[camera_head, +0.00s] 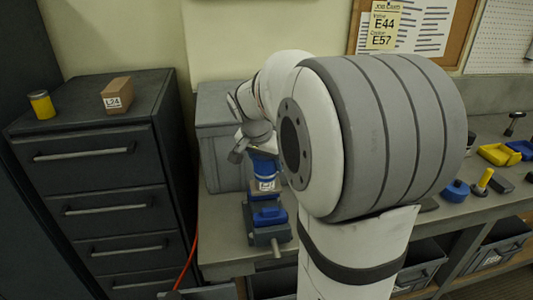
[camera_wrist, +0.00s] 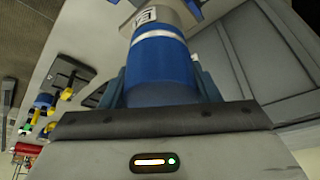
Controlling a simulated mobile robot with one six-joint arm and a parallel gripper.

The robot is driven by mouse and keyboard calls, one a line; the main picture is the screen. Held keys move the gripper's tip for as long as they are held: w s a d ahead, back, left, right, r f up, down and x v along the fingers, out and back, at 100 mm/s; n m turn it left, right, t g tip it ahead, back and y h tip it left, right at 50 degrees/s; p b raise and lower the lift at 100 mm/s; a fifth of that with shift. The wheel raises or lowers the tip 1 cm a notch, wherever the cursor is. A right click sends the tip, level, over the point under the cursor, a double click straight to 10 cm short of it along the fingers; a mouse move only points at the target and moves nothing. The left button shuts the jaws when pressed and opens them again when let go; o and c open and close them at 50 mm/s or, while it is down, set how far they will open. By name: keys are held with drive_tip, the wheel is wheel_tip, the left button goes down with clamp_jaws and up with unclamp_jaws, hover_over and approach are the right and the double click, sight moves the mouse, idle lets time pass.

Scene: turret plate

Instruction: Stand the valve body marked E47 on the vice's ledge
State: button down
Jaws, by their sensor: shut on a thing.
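A blue valve body (camera_head: 263,170) with a pale band and a white label shows beside my arm in the head view. I cannot read its mark. In the wrist view the valve body (camera_wrist: 160,75) fills the middle, between the two fingers of my gripper (camera_wrist: 162,88), which is shut on it. Its grey end and label lie at the top edge there. The blue and grey vice (camera_head: 267,216) stands on the bench directly below the valve body in the head view. I cannot tell whether the body touches the vice's ledge.
A grey bin (camera_head: 215,135) stands close behind the vice. A drawer cabinet (camera_head: 90,135) at left bears a yellow can (camera_head: 42,105) and a brown block marked L24 (camera_head: 117,94). My arm hides the middle.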

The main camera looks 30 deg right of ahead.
sight(268, 185)
drive_tip(key=shift+s+d+f+b, duration=0.1)
drive_tip(key=shift+f+b, duration=0.6)
drive_tip(key=shift+f, duration=0.5)
drive_tip(key=shift+s+d+f+b, duration=0.1)
drive_tip(key=shift+f+b, duration=0.55)
drive_tip(key=shift+f, duration=0.5)
drive_tip(key=shift+f, duration=0.2)
drive_tip(key=shift+a+f+b, duration=0.1)
drive_tip(key=shift+f+b, duration=0.2)
drive_tip(key=shift+b, duration=0.3)
drive_tip(key=shift+f+b, duration=1.05)
drive_tip(key=shift+b, duration=0.15)
drive_tip(key=shift+c, duration=2.1)
unclamp_jaws()
drive_tip(key=shift+s, duration=0.1)
